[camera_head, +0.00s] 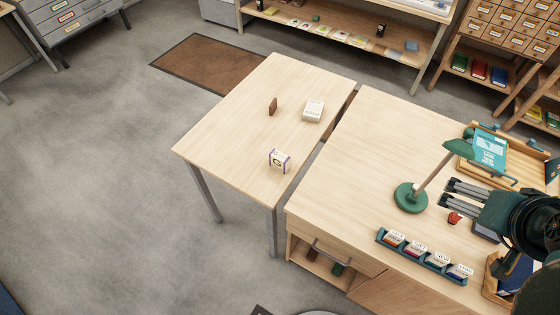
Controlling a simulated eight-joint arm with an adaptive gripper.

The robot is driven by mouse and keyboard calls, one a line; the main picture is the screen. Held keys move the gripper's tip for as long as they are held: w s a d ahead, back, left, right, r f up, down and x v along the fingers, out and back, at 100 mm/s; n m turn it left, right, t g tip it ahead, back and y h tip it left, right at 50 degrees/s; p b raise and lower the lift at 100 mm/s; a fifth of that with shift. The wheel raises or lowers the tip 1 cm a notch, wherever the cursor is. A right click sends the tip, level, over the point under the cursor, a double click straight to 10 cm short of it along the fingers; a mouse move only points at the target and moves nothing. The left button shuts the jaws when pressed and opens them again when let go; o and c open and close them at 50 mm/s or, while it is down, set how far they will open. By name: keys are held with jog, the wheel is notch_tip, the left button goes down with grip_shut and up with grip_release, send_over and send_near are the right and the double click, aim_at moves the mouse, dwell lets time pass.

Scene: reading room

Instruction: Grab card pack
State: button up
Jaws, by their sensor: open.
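A small white box with purple edges and a dark and yellow mark (279,160) stands near the front of the left table; it may be the card pack, but I cannot read its face. A thicker pale box (313,111) lies farther back near the right edge. A thin brown block (273,106) stands upright to its left. My gripper (446,193) is at the right, above the right desk, with its grey fingers apart and pointing left. It appears empty and is far from the boxes on the left table.
A green desk lamp (411,197) stands just left of my gripper. A small red item (454,218) is just below the fingers. A blue divider tray (421,258) lies at the desk's front. A gap separates the desk from the left table (225,130), which is mostly clear.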

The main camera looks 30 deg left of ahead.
jog(key=c, duration=1.7)
jog(key=shift+c, duration=0.2)
jog(key=shift+r, duration=0.1)
